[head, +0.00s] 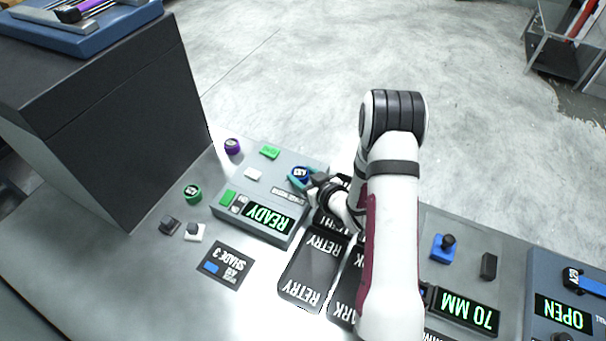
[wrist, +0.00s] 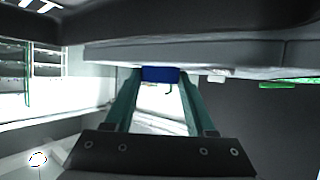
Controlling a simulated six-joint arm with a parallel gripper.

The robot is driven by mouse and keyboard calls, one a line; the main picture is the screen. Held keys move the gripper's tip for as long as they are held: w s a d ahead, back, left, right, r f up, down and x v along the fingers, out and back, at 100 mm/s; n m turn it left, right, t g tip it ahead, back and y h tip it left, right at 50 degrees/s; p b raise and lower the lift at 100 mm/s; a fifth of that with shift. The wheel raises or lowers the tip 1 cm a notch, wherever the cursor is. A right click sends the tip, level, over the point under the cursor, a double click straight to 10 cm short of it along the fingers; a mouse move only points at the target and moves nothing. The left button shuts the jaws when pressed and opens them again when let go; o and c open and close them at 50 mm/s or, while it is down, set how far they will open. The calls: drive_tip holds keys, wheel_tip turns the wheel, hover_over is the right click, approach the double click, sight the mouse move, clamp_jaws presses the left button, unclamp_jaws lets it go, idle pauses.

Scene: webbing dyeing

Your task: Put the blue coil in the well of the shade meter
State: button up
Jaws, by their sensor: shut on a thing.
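The blue coil (head: 301,173), with a dark labelled top, is between the teal fingers of my gripper (head: 303,180) in the head view. In the wrist view the blue coil (wrist: 160,74) sits between the fingertips (wrist: 160,80), and my gripper is shut on it. The shade meter (head: 285,239) is a grey box with a green READY display, to the left of my wrist. The coil appears over or just behind the back right part of the meter; its height is unclear. I cannot make out the well, which may be hidden by the coil and gripper.
A purple coil (head: 232,146) and a green coil (head: 193,194) stand left of the meter. A SHADE 3 card (head: 224,265) lies in front. A tall dark cabinet (head: 120,120) stands at left.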

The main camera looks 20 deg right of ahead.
drive_tip(key=shift+f, duration=0.2)
drive_tip(key=shift+f, duration=0.3)
drive_tip(key=o, duration=1.3)
drive_tip(key=shift+o, duration=0.2)
drive_tip(key=shift+r, duration=0.15)
drive_tip(key=s+d+r+m+g+h, duration=0.1)
drive_tip(key=s+r+m+g+h, duration=0.1)
drive_tip(key=s+r+g, duration=0.5)
drive_tip(key=s+d+r+m+h, duration=0.1)
drive_tip(key=s+r+m+h, duration=0.2)
drive_tip(key=s+r, duration=0.55)
drive_tip(key=s+a+r+m+g+y, duration=0.1)
drive_tip(key=s+a+r+g+y, duration=0.1)
drive_tip(key=s+a, duration=0.4)
drive_tip(key=s+a+r+m+g+y, duration=0.1)
drive_tip(key=s+a+m+g+y, duration=0.1)
drive_tip(key=s+a, duration=0.5)
drive_tip(key=s+g, duration=0.1)
drive_tip(key=s, duration=0.5)
drive_tip(key=shift+s+r+g, duration=0.25)
drive_tip(key=shift+r+g, duration=0.1)
drive_tip(key=shift+g, duration=0.05)
drive_tip(key=shift+a, duration=0.1)
